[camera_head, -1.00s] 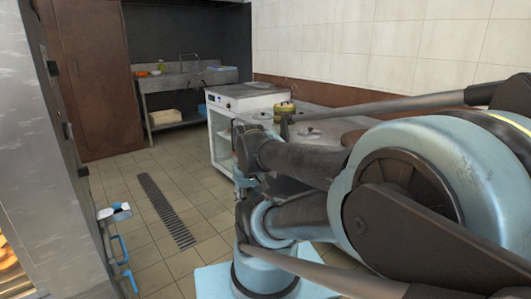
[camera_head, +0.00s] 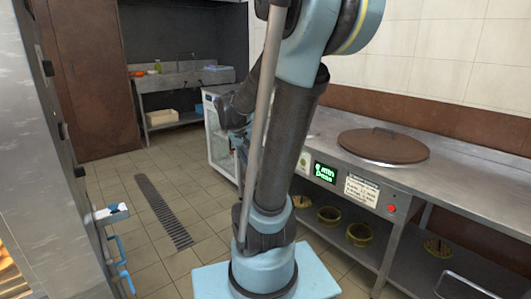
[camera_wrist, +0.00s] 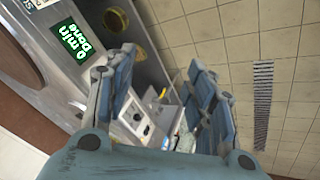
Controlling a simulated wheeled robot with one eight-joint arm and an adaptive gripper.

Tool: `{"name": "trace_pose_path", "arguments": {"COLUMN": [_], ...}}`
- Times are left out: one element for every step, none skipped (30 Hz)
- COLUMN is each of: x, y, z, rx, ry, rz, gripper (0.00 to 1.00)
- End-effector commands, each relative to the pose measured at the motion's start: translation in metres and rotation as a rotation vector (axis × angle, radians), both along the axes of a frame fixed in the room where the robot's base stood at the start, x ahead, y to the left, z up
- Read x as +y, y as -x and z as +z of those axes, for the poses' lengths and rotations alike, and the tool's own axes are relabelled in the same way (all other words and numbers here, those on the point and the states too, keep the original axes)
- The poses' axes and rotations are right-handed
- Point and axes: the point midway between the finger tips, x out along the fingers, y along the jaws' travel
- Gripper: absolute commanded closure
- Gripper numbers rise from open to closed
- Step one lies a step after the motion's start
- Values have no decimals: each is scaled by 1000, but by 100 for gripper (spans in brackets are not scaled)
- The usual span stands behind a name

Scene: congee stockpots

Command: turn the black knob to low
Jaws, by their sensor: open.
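My gripper (camera_wrist: 160,98) is open in the wrist view, with its two blue-grey fingers spread apart and nothing between them touching. In the gap beyond shows a white panel (camera_wrist: 149,121) with small dark marks. One dark spot (camera_wrist: 137,117) may be the black knob, but it is too small to be sure, and its setting cannot be read. In the head view my arm stands in front of the counter and hides part of its front, so no black knob can be made out clearly there.
A steel counter (camera_head: 345,154) runs along the right, with a round brown lid (camera_head: 383,146) and a green-lit display (camera_head: 325,172), also in the wrist view (camera_wrist: 75,40). A red button (camera_head: 391,208) is on its front. Several yellow pots stand below. The tiled floor (camera_head: 160,255) at left is clear.

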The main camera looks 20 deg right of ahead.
Motion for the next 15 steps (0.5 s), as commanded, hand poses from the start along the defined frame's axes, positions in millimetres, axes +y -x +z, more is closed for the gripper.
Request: {"name": "trace_pose_path", "arguments": {"x": [-5, -7, -11, -14, -17, -21, -23, -26, -29, -31, -34, -37, -39, -41, -44], "y": [-15, -24, -34, -42, -51, -62, -70, -78, -89, -98, -106, -117, -125, -133, -144], "z": [3, 4, 5, 6, 7, 8, 9, 9, 10, 10, 10, 9, 9, 9, 8], "rx": [-11, -18, -30, -38, -47, -58, -68, -77, -90, -100, -110, -123, -134, -145, -159], "ry": [20, 34, 50, 64, 76, 94, 107, 120, 137, 149, 163, 179, 191, 204, 220], "rz": [-17, -29, -44, -55, -67, -81, -92, -102, -116, -127, -136, -150, -159, -169, -181], "gripper": [50, 50, 50, 50, 50, 50, 50, 50, 50, 50, 50, 50, 50, 50, 50]}}
